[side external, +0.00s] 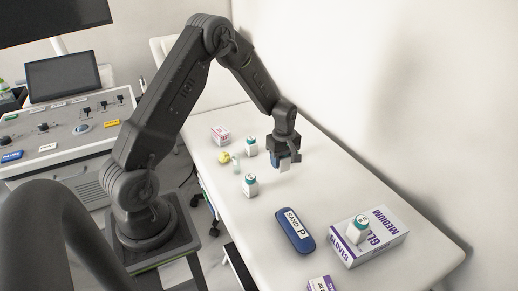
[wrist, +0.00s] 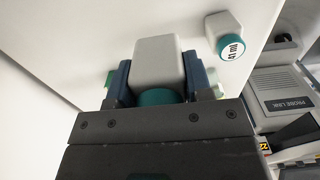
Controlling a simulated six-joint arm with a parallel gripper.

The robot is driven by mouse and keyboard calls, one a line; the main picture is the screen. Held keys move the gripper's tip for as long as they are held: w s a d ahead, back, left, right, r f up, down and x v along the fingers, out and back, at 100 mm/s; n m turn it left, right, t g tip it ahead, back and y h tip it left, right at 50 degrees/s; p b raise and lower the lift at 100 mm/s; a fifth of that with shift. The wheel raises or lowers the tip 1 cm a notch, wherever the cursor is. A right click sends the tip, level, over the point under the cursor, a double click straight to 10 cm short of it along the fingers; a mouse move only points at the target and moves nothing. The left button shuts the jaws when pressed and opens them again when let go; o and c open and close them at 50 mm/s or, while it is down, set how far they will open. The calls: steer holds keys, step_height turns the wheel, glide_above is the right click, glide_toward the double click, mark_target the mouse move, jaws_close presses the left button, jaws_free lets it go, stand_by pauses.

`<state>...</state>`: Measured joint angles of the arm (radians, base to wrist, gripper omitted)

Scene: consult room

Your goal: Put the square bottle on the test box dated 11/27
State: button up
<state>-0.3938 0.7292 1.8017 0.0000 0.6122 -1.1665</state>
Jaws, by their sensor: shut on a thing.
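My gripper (side external: 284,154) is shut on a white square bottle (wrist: 157,48) with a teal cap, held above the white table. In the wrist view the bottle sits between the two blue-grey fingers, its cap nearest the palm. In the side view the bottle (side external: 285,166) is mostly hidden by the gripper. A small white box with purple-pink print (side external: 220,135) stands at the table's far left. Another purple-and-white box (side external: 321,284) is cut off at the bottom edge. I cannot read the date 11/27 on either.
Teal-capped bottles stand at the left edge (side external: 250,185), behind it (side external: 251,146) and on the large glove box (side external: 380,246). A blue case (side external: 295,230) lies in front. A yellow-topped item (side external: 223,157) is near the small box. The right back of the table is clear.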

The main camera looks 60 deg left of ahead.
steer(key=a+r, duration=0.1)
steer(key=a, duration=1.6)
glide_toward(223, 134)
steer(key=shift+a+f, duration=0.1)
steer(key=shift+f, duration=2.65)
steer(key=shift+f, duration=0.15)
steer(key=o, duration=0.9)
